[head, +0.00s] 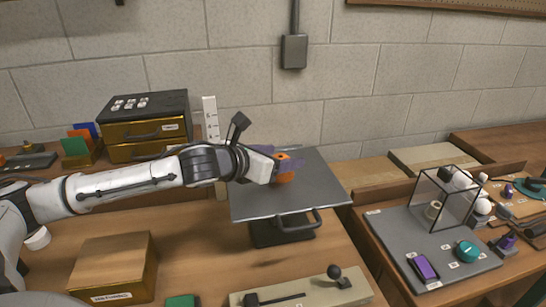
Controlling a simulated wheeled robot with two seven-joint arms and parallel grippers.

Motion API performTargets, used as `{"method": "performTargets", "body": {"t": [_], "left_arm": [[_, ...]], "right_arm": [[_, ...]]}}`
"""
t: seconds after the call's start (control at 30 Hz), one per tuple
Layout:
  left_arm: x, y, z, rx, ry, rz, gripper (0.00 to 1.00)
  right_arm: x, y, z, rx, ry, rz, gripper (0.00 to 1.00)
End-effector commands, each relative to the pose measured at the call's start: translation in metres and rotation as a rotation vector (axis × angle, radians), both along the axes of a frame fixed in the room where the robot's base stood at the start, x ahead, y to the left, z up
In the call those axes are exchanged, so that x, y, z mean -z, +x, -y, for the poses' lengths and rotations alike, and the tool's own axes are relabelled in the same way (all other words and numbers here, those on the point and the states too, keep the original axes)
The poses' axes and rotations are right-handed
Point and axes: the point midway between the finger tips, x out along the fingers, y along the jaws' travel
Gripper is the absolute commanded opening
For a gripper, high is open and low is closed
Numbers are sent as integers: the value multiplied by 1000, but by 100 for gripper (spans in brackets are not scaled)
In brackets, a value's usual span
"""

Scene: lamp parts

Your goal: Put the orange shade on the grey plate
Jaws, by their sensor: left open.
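The orange shade (285,177) sits over the grey plate (265,205), toward its back middle, and appears to rest on it. My left gripper (282,165) is at the shade, its dark purplish fingers around or just beside it. The gripper is open. The fingers and white wrist hide part of the shade, so contact with it cannot be told. The plate is a flat dark-grey square on a dark stand with a front handle. My right gripper is not in view.
A black and gold drawer box (148,127) stands behind my left arm. A wooden box (112,268) is at front left. A beige lever board (300,290) lies in front of the plate. A glass-sided case (444,199) stands on a grey board at right.

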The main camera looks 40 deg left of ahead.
Motion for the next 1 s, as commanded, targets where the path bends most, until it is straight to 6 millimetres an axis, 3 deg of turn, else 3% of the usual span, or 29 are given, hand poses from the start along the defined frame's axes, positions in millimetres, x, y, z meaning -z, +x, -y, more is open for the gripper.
{"method": "performTargets", "body": {"t": [0.5, 1.0], "left_arm": [[-21, -56, -3, 3, 11, -1, 62], [-42, -97, -3, 5, 9, 5, 62]], "right_arm": [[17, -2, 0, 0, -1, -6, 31], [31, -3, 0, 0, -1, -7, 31]]}}
